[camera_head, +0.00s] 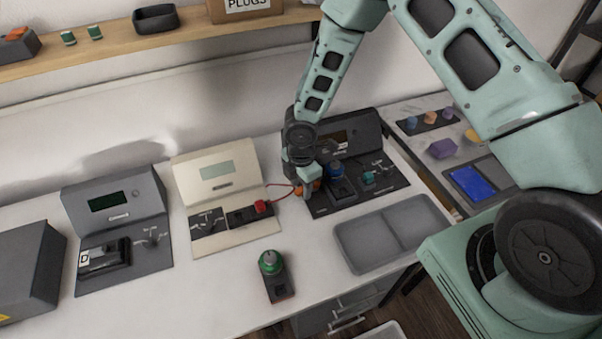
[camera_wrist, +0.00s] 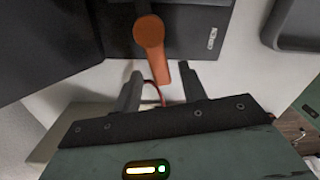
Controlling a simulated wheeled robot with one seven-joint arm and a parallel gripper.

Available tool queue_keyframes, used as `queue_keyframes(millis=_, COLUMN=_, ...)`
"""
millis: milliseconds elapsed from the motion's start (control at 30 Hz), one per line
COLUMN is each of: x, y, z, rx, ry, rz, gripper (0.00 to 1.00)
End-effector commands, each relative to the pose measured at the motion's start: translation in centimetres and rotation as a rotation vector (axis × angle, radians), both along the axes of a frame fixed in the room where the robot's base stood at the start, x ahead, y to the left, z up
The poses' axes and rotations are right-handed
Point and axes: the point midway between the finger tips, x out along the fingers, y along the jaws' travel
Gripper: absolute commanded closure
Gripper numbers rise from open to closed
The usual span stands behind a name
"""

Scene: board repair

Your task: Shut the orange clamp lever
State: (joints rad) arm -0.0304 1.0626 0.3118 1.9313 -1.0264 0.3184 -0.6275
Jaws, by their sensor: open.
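The orange clamp lever (camera_wrist: 149,34) shows in the wrist view on a dark base plate (camera_wrist: 190,40). It has a round pivot end, and its arm points down the picture towards my gripper (camera_wrist: 161,73). My gripper is open, with one finger on each side of the lever's free end; I cannot tell whether either touches it. A label reading "OPEN" is on the plate to the right of the lever. In the head view my gripper (camera_head: 304,190) is low at the left edge of the dark station (camera_head: 350,205), and only a bit of orange shows there.
A cream station (camera_head: 215,165) with a red plug and cable stands just left. A grey station (camera_head: 115,205) is farther left. A grey two-part tray (camera_head: 392,232) lies in front right, and a green-topped device (camera_head: 277,282) stands at front. Bare white table lies between them.

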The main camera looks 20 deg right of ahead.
Motion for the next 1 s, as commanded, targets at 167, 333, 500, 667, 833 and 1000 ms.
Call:
queue_keyframes(millis=167, x=0.2, y=0.0, z=2.3, rx=0.001, ry=-0.005, rz=-0.002, gripper=0.58)
queue_keyframes(millis=333, x=0.1, y=-0.1, z=6.1, rx=0.001, ry=-0.006, rz=-0.003, gripper=0.58)
queue_keyframes(millis=500, x=0.2, y=-0.1, z=10.2, rx=0.0, ry=-0.006, rz=-0.003, gripper=0.58)
queue_keyframes(millis=667, x=0.1, y=-0.1, z=13.6, rx=0.0, ry=-0.004, rz=-0.002, gripper=0.58)
queue_keyframes(millis=833, x=0.1, y=0.0, z=16.0, rx=0.001, ry=-0.004, rz=-0.002, gripper=0.58)
queue_keyframes(millis=1000, x=0.0, y=0.0, z=17.1, rx=0.0, ry=-0.002, rz=-0.001, gripper=0.58)
